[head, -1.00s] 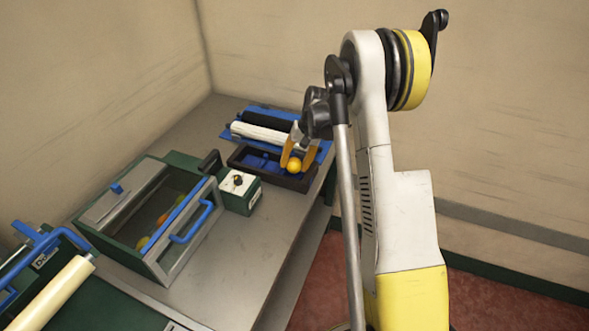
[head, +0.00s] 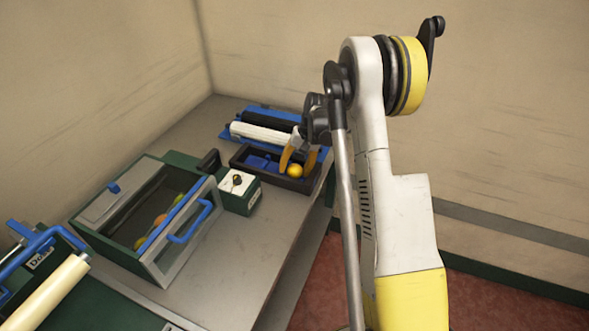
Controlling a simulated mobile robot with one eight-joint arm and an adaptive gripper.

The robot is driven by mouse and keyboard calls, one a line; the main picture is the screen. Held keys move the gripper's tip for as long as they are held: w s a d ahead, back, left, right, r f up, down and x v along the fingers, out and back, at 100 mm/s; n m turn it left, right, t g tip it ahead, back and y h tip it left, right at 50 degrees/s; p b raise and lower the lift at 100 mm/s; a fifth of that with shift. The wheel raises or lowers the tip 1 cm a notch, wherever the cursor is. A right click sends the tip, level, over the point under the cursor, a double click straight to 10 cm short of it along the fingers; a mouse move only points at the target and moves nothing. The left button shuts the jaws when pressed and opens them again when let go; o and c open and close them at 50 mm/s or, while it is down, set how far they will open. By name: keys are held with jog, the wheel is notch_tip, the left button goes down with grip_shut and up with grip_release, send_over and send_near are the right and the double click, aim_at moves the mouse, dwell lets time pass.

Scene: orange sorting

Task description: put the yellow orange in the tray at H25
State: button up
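The yellow orange (head: 295,171) sits at the right end of the small dark tray (head: 262,182) on the table's far part. The tray has a blue inside. My gripper (head: 297,167) is above this end of the tray, with its two orange-yellow fingers spread apart, one on each side of the orange. The fingers look open, with the orange low between their tips. Whether a fingertip still touches it is too small to tell. No H25 label is readable.
A green bin (head: 120,240) with a clear front and blue handle holds several fruits at the left. A small green box with a white top (head: 238,185) stands between bin and tray. A white roller (head: 262,133) lies behind the tray.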

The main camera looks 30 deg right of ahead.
aim_at(299, 166)
jog(key=shift+r, duration=0.1)
jog(key=shift+r+p, duration=0.6)
jog(key=p+v, duration=0.1)
jog(key=v, duration=0.2)
jog(key=p+v, duration=0.1)
jog(key=v, duration=0.2)
jog(key=a+p+v, duration=0.1)
jog(key=p+v, duration=0.1)
jog(key=v, duration=0.1)
jog(key=shift+r, duration=0.1)
jog(key=s+a+r+n+t+h, duration=0.2)
jog(key=s+a+r, duration=0.4)
jog(key=a+r, duration=0.45)
jog(key=s+a+r+n+t, duration=0.1)
jog(key=s+a+r, duration=0.1)
jog(key=s, duration=0.4)
jog(key=s+a+r+n+t, duration=0.1)
jog(key=s+a+r, duration=0.1)
jog(key=s+a, duration=0.2)
jog(key=s+a+r+n+t, duration=0.1)
jog(key=s+a+r, duration=0.1)
jog(key=s, duration=0.8)
jog(key=shift+a+r+n+t+h, duration=0.3)
jog(key=shift+a+r+n+h, duration=0.1)
jog(key=shift+a, duration=0.15)
jog(key=shift+s+f, duration=0.1)
notch_tip(299, 166, down, 2)
jog(key=b, duration=0.2)
jog(key=shift+f+b, duration=0.15)
jog(key=shift+b, duration=0.25)
